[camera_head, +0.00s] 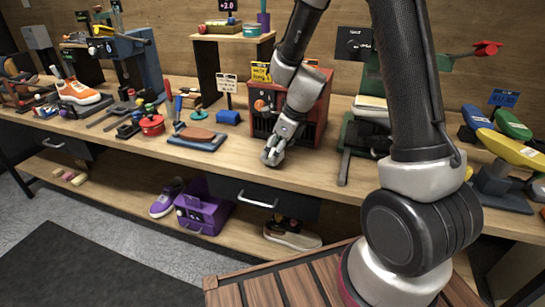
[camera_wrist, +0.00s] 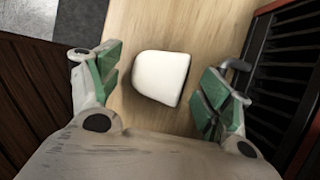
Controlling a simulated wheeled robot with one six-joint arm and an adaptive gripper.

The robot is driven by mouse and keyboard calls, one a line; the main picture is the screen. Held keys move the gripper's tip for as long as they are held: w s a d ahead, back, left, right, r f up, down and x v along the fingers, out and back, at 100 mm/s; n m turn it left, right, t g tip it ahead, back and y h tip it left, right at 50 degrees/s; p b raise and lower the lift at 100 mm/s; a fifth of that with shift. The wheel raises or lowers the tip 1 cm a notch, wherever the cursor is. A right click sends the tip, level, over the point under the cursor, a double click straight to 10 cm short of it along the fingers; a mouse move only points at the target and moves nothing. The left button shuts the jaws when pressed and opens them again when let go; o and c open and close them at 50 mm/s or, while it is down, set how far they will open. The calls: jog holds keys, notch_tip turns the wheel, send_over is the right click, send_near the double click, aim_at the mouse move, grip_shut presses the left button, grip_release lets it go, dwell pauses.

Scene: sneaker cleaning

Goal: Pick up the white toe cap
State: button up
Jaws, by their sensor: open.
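The white toe cap (camera_wrist: 160,76) lies on the wooden bench top in the wrist view, a small rounded piece with a flat edge. My gripper (camera_wrist: 156,88) is open, with one green-padded finger on each side of the toe cap. The fingers look apart from it, the right one closer. In the head view my gripper (camera_head: 272,156) points down at the bench's front edge, in front of the red machine. The toe cap cannot be made out there, hidden by the gripper.
The red vented machine (camera_head: 313,115) stands just behind my gripper; its dark slats (camera_wrist: 283,75) are close to the right finger. A blue pad with a brown sole (camera_head: 197,137) lies to the left. A dark bar (camera_head: 344,167) lies to the right. The drawer handle (camera_head: 258,200) is below.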

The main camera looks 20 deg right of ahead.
jog(key=shift+x, duration=0.9)
jog(key=c, duration=1.1)
